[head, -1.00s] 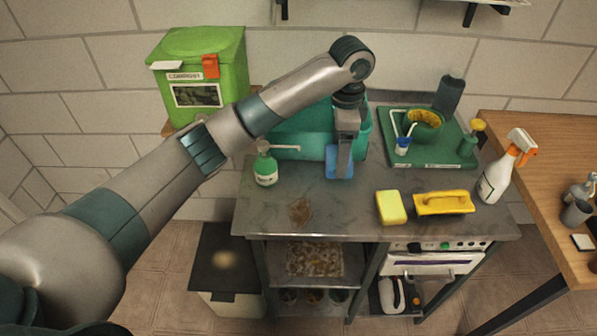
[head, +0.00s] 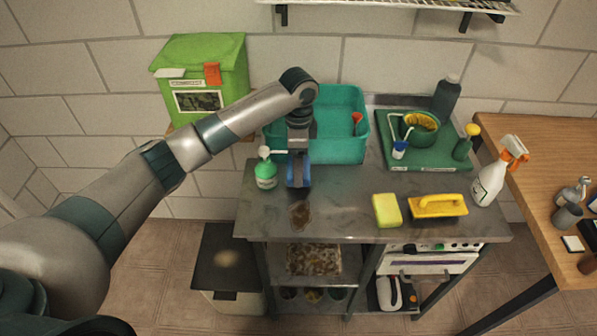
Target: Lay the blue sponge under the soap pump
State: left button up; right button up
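The soap pump (head: 266,172) is a green bottle with a white label and white top, upright at the left of the grey metal counter. Its white spout points right. My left gripper (head: 299,172) is just right of the bottle, near the spout's tip, and appears shut on the blue sponge (head: 292,180). The sponge hangs upright and is largely hidden by the gripper. I cannot tell whether its lower edge touches the counter. My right gripper is not in view.
A brown stain (head: 301,214) lies on the counter (head: 345,205) in front of the gripper. A teal basin (head: 340,150) and a green tray (head: 440,162) are behind.

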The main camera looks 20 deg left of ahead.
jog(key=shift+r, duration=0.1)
pick_arm(q)
notch_tip(320, 180, down, 4)
jog(key=shift+s+r+p, duration=0.1)
jog(key=shift+r+p, duration=0.15)
jog(key=shift+p, duration=0.6)
jog(key=shift+f, duration=0.25)
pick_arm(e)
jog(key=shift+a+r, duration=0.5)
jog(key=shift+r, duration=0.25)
pick_arm(q)
jog(key=o, duration=0.7)
jog(key=shift+f, duration=0.1)
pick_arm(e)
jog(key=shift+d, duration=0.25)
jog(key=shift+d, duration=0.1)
